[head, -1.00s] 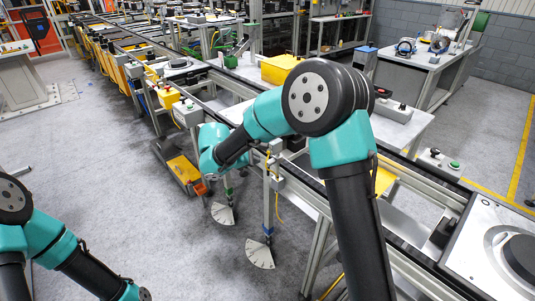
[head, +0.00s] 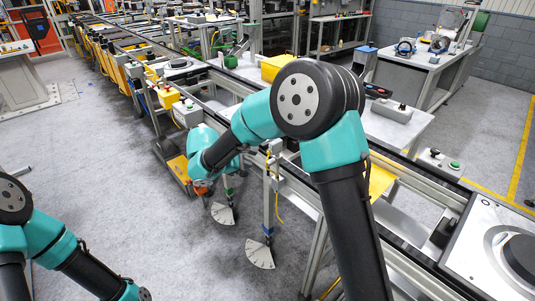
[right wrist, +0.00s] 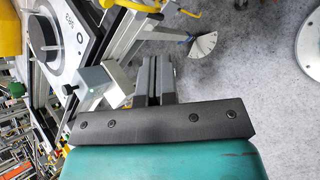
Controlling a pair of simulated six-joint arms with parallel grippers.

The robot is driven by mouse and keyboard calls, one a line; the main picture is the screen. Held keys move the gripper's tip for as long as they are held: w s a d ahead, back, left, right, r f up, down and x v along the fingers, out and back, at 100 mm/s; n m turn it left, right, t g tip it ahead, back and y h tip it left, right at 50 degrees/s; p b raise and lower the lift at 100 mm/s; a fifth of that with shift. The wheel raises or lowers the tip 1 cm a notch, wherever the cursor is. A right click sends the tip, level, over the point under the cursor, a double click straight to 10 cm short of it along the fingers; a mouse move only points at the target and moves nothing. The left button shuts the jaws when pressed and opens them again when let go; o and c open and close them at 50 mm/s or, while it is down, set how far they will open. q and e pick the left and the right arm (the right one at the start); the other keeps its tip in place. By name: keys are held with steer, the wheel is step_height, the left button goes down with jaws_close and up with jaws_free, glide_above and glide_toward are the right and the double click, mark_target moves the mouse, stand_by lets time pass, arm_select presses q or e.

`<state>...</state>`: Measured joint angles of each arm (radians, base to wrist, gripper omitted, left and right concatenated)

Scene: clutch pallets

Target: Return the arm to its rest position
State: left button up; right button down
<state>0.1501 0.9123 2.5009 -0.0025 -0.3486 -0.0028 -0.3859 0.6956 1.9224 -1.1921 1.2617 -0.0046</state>
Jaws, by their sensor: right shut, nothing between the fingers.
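My right arm (head: 345,215) reaches up from the bottom and bends left over the edge of the conveyor line. Its wrist hangs over the floor side, and I cannot make out the fingers in the head view. In the right wrist view, my right gripper (right wrist: 153,76) is shut and empty, with grey floor around its tips. My left arm (head: 85,270) is at the lower left; its gripper is not visible. A pallet plate with a dark disc (head: 518,252) sits on the line at the lower right.
The conveyor frame (head: 300,187) runs diagonally from upper left to lower right, close to my right arm. A yellow bin (head: 281,68) and a grey control box (head: 390,110) stand beyond it. Open floor (head: 110,185) lies to the left. The right wrist view shows a plate with a dark disc (right wrist: 42,35).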

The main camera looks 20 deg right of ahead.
steer(key=s+d+f+m+g+y, duration=0.1)
steer(key=s+f+m+g+y, duration=0.2)
steer(key=s+f, duration=0.6)
steer(key=s+d+f+m+g+y, duration=0.15)
steer(key=s+f+y, duration=0.35)
steer(key=f, duration=0.9)
steer(key=s+d+f+m+t+y, duration=0.3)
steer(key=s+d+f+m+y, duration=0.1)
steer(key=s+f+m, duration=0.5)
steer(key=shift+s+m, duration=1.05)
steer(key=shift+s, duration=1.15)
